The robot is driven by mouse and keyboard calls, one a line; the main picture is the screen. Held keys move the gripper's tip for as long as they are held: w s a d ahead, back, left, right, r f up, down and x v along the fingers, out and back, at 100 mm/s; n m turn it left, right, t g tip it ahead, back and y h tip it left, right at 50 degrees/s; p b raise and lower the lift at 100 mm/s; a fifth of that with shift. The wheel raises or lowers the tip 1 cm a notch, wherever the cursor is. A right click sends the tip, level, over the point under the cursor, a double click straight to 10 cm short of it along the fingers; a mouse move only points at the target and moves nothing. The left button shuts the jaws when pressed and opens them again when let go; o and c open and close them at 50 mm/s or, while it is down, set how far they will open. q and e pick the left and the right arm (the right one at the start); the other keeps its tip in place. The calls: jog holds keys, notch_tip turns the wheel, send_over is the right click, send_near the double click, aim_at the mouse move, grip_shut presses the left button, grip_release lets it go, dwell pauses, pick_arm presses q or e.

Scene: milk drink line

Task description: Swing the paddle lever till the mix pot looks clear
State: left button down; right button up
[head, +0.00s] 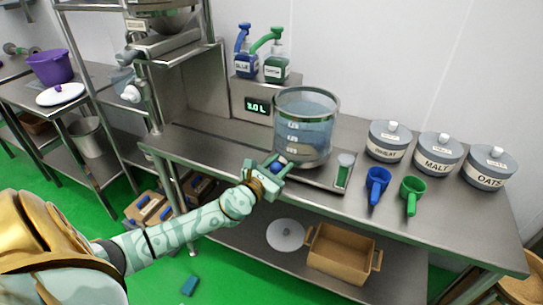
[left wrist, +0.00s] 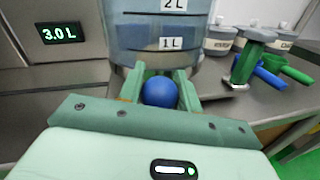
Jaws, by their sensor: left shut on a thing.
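The clear mix pot (head: 306,130) stands on the metal bench, with see-through bluish liquid inside and volume marks on its wall. In the left wrist view the pot (left wrist: 160,35) fills the top middle, with its 1 L and 2 L marks showing. My left gripper (head: 279,165) is at the pot's front left. Its green fingers are shut on a round blue knob (left wrist: 160,92) low in front of the pot. What the knob joins to is hidden, so I cannot tell whether it is the paddle lever's end. My right gripper is not in view.
A display (head: 258,106) reads 3.0 L behind the pot. A blue scoop (head: 376,185), a green scoop (head: 411,193) and lidded tins (head: 437,155) are further right. Pump bottles (head: 276,68) stand behind.

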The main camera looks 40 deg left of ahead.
aim_at(314, 160)
pick_arm(q)
jog(key=d+n+y+p, duration=0.1)
jog(key=d+n+y, duration=0.1)
jog(key=d+y+p, duration=0.1)
jog(key=shift+w+d+r+n+g+y+p, duration=0.2)
jog(key=shift+w+r+n+g+y+p, duration=0.1)
jog(key=shift+w+r+n+y, duration=0.1)
jog(key=d+n+y, duration=0.1)
jog(key=w+d+n+g+y, duration=0.1)
jog(key=y, duration=0.1)
jog(key=d+n+g+y, duration=0.1)
jog(key=shift+w+d+f+y, duration=0.15)
jog(key=shift+w+f+y, duration=0.2)
jog(key=shift+f+y, duration=0.05)
jog(key=shift+w+d+n+g+y+b, duration=0.3)
jog(key=shift+w+d+n+g+y, duration=0.2)
jog(key=shift+n+y, duration=0.25)
jog(key=shift+w+d+r, duration=0.1)
jog(key=shift+w+d, duration=0.4)
jog(key=shift+d, duration=0.05)
jog(key=c, duration=1)
grip_release()
jog(key=shift+w, duration=0.1)
